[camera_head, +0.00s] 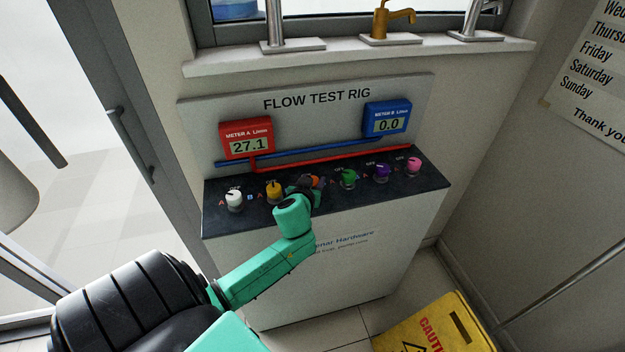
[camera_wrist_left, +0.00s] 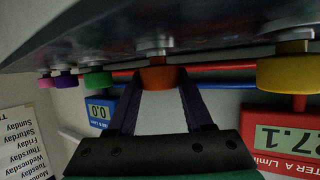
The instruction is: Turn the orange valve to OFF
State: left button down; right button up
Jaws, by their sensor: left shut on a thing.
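The orange valve (camera_head: 314,181) sits on the dark top of the flow test rig (camera_head: 330,225), between the yellow and green valves. My left gripper (camera_head: 305,184) is at it from the front and covers much of it in the head view. In the left wrist view the orange valve (camera_wrist_left: 158,77) is between the fingertips of my left gripper (camera_wrist_left: 157,84), which is shut on it. The valve's own OFF mark and pointer are hidden. Meter A (camera_head: 247,139) reads 27.1 and meter B (camera_head: 387,119) reads 0.0. My right gripper is not in view.
White (camera_head: 234,201), yellow (camera_head: 275,191), green (camera_head: 347,178), purple (camera_head: 382,172) and pink (camera_head: 414,165) valves stand in the same row. Red and blue pipes run behind them. A yellow caution sign (camera_head: 437,327) is on the floor at the lower right.

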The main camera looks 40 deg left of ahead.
pick_arm(q)
jog(key=shift+r+m+t+h+p, duration=0.2)
jog(key=shift+m+t+h+p, duration=0.3)
jog(key=shift+m+h+p, duration=0.5)
jog(key=shift+f+m+h+p, duration=0.15)
jog(key=shift+m+h+p, duration=0.15)
jog(key=shift+m+h, duration=0.5)
jog(key=shift+c, duration=1.5)
grip_release()
jog(key=shift+f, duration=0.1)
jog(key=v, duration=1.4)
jog(key=shift+s+a, duration=0.15)
jog(key=shift+s, duration=0.15)
